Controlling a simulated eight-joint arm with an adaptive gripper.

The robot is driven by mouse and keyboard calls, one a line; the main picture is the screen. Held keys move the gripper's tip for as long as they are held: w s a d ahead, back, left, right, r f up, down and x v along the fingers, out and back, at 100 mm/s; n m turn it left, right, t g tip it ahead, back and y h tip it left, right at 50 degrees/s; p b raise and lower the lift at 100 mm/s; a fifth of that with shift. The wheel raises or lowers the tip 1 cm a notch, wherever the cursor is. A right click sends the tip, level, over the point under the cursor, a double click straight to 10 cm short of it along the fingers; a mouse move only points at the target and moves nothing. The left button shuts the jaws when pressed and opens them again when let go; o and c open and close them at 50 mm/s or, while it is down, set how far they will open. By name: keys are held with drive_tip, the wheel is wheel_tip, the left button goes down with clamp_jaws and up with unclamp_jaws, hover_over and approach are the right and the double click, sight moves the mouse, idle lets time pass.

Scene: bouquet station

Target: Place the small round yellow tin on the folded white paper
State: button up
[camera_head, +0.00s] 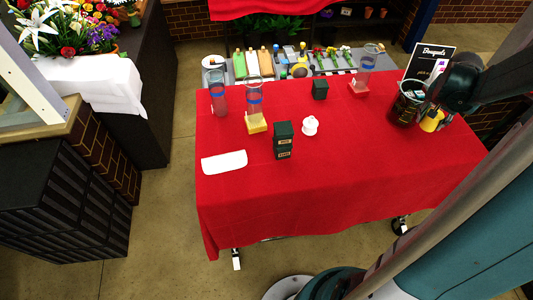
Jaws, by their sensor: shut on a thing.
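The small round yellow tin (431,123) is at the right end of the red table, next to a dark cup. My gripper (434,110) is dark, comes in from the upper right and is shut on the tin. Its fingers are small and partly hidden in this view. I cannot tell whether the tin touches the cloth. The folded white paper (224,162) lies flat at the left front of the table, far from my gripper, with nothing on it.
The dark cup (402,108) stands left of my gripper, before a black sign (428,62). Between tin and paper stand stacked dark green boxes (283,140), a small white pot (310,126) and glass cylinders on yellow (256,123) and red blocks. The front right cloth (390,170) is clear.

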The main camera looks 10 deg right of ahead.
drive_tip(key=r, duration=0.1)
drive_tip(key=a+r, duration=0.1)
drive_tip(key=shift+w+r, duration=0.3)
drive_tip(key=w+a+n+t+y+b, duration=0.1)
drive_tip(key=w+a+n, duration=0.3)
drive_tip(key=a, duration=0.8)
drive_tip(key=w+a+n+y+b, duration=0.1)
drive_tip(key=w+a+n, duration=0.3)
drive_tip(key=a, duration=0.8)
drive_tip(key=w+a+n+t+y+b, duration=0.15)
drive_tip(key=w+a, duration=0.45)
drive_tip(key=a, duration=0.7)
drive_tip(key=s+a+n+g+y+b, duration=0.1)
drive_tip(key=s+a+n, duration=0.25)
drive_tip(key=a, duration=0.95)
drive_tip(key=s+a+n+y, duration=0.1)
drive_tip(key=s+a+n, duration=0.25)
drive_tip(key=a, duration=0.85)
drive_tip(key=s+a+n+g+y+b, duration=0.15)
drive_tip(key=a+n, duration=0.25)
drive_tip(key=a, duration=0.9)
drive_tip(key=shift+t, duration=0.4)
drive_tip(key=f, duration=0.3)
drive_tip(key=f+p, duration=0.1)
drive_tip(key=f, duration=0.1)
drive_tip(key=shift+s+a, duration=0.15)
drive_tip(key=shift+s, duration=0.25)
drive_tip(key=shift+f, duration=0.1)
drive_tip(key=shift+f+b, duration=0.35)
drive_tip(key=shift+f, duration=2.55)
